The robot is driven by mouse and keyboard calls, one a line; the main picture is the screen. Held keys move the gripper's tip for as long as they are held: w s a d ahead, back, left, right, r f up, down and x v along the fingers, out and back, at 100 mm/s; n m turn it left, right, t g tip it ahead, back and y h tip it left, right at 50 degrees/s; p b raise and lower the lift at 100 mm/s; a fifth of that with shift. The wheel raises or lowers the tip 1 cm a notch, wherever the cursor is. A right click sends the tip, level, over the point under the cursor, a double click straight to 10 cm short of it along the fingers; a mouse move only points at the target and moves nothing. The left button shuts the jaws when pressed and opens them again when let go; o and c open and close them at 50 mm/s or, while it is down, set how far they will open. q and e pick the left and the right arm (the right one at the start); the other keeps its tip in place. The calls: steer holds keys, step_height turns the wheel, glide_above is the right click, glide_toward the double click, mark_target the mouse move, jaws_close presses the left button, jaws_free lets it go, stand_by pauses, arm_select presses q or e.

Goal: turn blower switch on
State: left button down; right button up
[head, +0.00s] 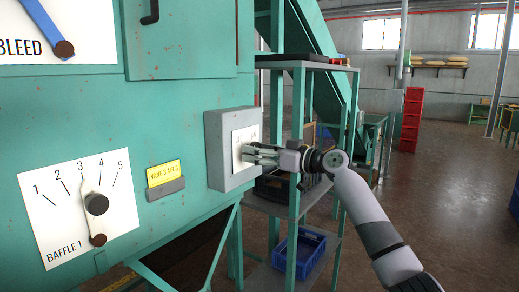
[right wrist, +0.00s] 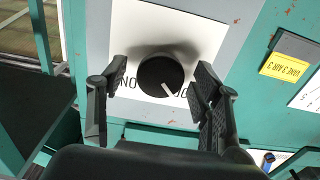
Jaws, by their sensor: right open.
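The blower switch is a round black knob (right wrist: 160,73) with a white pointer line, on a white plate (right wrist: 205,22) with partly visible lettering. In the right wrist view the pointer slants down and right, towards the partly hidden lettering on the right. In the head view the grey switch box (head: 216,150) is on the green machine, and my gripper hides the knob. My right gripper (head: 247,152) is open at the plate, also seen in the right wrist view (right wrist: 160,68) with one finger on each side of the knob. Gaps show between the fingers and the knob. My left gripper is out of view.
A baffle dial (head: 96,204) and a yellow label (head: 163,173) are left of the box. A green shelf rack (head: 297,170) with a blue crate (head: 303,254) stands behind my right gripper. Open floor (head: 450,180) lies to the right.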

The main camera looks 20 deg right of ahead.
steer(key=shift+c, duration=0.4)
steer(key=c, duration=1.1)
